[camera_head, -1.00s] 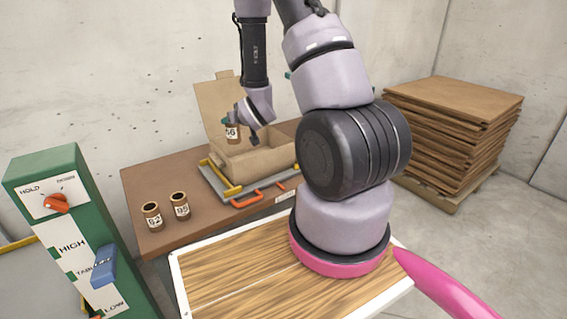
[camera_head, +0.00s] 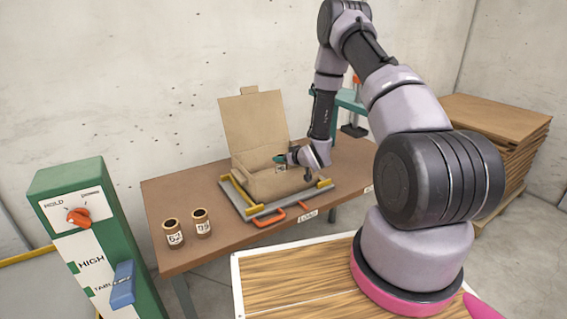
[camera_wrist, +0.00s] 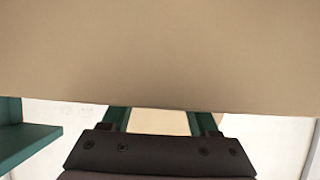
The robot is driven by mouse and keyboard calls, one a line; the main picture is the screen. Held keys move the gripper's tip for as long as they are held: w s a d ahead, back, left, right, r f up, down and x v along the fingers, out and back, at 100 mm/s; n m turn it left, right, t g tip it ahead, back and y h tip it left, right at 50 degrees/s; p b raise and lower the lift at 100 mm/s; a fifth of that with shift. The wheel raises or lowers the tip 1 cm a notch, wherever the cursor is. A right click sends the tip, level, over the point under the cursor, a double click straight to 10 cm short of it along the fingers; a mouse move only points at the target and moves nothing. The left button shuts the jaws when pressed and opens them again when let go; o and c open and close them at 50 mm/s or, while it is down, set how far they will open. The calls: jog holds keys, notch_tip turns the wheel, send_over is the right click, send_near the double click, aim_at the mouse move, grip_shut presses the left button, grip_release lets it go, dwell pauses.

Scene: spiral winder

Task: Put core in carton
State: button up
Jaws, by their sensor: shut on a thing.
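The open carton (camera_head: 262,188) is tan, with its tall lid flap (camera_head: 255,122) raised at the back. It stands in a grey tray with yellow side bars. My gripper (camera_head: 281,160) has green fingers and is at the carton's opening, in front of the raised flap. It is shut on a brown core (camera_head: 281,169) with a white label, only a small part of which shows. The carton's front wall seems to hide its lower part. In the wrist view, a tan cardboard panel (camera_wrist: 160,55) fills the upper half and covers the fingertips.
Two brown cores, labelled 62 (camera_head: 173,233) and 95 or similar (camera_head: 201,223), stand upright on the left of the brown table (camera_head: 190,190). The tray (camera_head: 260,215) has orange handles. A green control box (camera_head: 85,215) is at left; stacked cardboard (camera_head: 500,130) is at right.

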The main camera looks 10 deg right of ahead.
jog(key=shift+f, duration=0.85)
jog(key=shift+f, duration=0.1)
jog(key=o, duration=1.4)
jog(key=shift+f, duration=0.1)
jog(key=shift+c, duration=0.2)
